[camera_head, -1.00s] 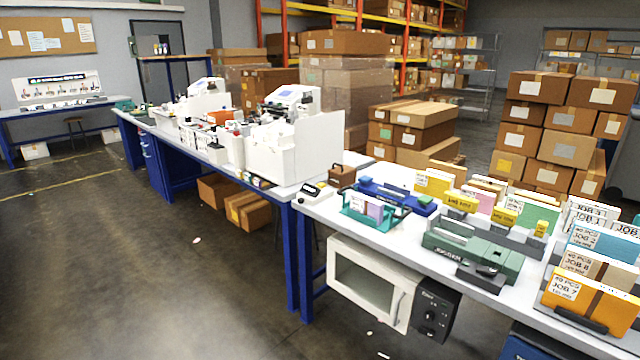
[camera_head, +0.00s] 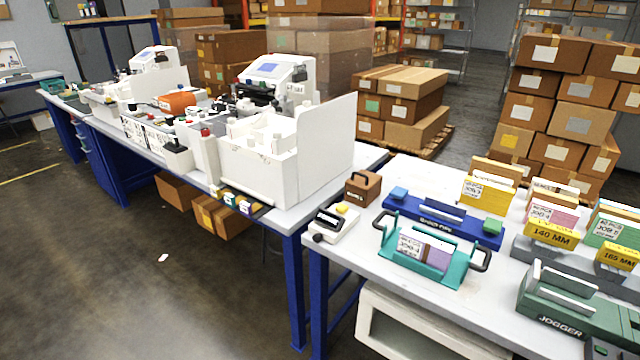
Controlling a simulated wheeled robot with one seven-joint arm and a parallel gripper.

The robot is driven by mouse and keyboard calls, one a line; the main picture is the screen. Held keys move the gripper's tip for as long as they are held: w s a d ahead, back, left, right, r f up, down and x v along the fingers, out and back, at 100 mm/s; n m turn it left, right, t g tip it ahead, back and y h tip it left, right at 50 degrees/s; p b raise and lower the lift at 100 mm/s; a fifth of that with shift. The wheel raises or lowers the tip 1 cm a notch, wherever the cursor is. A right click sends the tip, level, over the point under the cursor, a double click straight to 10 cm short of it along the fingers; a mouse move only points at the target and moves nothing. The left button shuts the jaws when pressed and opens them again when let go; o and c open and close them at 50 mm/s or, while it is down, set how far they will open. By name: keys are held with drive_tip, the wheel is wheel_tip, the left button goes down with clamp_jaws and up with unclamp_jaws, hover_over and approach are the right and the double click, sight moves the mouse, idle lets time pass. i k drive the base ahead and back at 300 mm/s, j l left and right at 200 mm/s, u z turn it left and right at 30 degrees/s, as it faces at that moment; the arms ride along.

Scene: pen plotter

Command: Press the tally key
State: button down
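A small white device (camera_head: 333,224) sits at the near left corner of the right-hand table. It has a yellow key (camera_head: 342,208) on top, a dark panel and a dark round knob at its left end. It looks like the tally counter, but its lettering is too small to read. Nothing touches it. My gripper is not in view.
A brown box with a handle (camera_head: 363,188), a blue tray-like fixture (camera_head: 445,222) and a teal carrier (camera_head: 425,256) stand beside the device. A green jogger (camera_head: 575,310) stands further right. White machines (camera_head: 275,140) fill the left bench. Open floor (camera_head: 120,270) lies at front left.

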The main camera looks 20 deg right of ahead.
sight(342, 209)
drive_tip(key=i+j, duration=0.15)
drive_tip(key=i, duration=0.3)
drive_tip(key=i+j, duration=0.15)
drive_tip(key=i, duration=0.25)
drive_tip(key=i+j, duration=0.1)
drive_tip(key=i, duration=0.35)
drive_tip(key=i+j, duration=0.15)
drive_tip(key=i, duration=0.3)
